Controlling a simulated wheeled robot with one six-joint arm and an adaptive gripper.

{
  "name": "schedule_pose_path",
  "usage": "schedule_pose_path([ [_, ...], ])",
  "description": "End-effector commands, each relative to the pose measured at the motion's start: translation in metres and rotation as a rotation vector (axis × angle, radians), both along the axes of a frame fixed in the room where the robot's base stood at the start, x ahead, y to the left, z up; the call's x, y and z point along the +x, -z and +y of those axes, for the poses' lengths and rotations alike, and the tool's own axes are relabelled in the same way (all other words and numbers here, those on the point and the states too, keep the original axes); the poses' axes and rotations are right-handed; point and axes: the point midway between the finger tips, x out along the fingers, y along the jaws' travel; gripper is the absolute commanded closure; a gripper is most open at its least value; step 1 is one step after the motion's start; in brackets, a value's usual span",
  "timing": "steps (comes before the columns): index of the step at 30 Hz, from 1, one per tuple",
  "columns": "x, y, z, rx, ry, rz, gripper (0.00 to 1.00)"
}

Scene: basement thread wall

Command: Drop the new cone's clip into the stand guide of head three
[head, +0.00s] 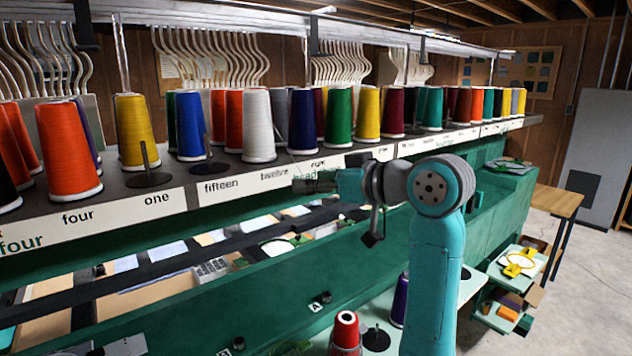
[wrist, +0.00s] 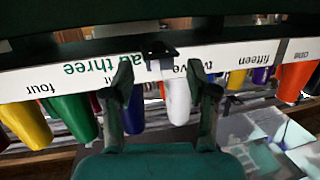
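My gripper (head: 315,182) is at the front edge of the cone shelf in the head view, beside the partly covered "head three" label. In the wrist view, which looks upside down, my gripper (wrist: 165,85) has its two dark fingers well apart. A small dark bracket (wrist: 160,52), perhaps the stand guide, shows on the white label strip between the fingertips, right of the "head three" lettering (wrist: 92,66). A white cone (head: 258,125) stands on the shelf near the "twelve" label; a white cone (wrist: 178,98) also shows between the fingers. I cannot make out a clip.
Thread cones line the shelf (head: 115,183), with bare spindles at the "one" (head: 150,168) and "fifteen" labels. A red cone (head: 345,333), a purple cone (head: 400,300) and a bare spindle (head: 376,338) stand low beside my arm. Floor is clear at right.

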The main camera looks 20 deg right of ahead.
Motion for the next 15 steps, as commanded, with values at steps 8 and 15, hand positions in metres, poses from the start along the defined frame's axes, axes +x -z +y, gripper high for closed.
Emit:
schedule_pose_path([
  [8,-0.007,-0.002,-0.005,0.000,0.002,0.000,0.42],
  [15,-0.042,-0.011,-0.026,-0.001,0.005,-0.004,0.42],
])
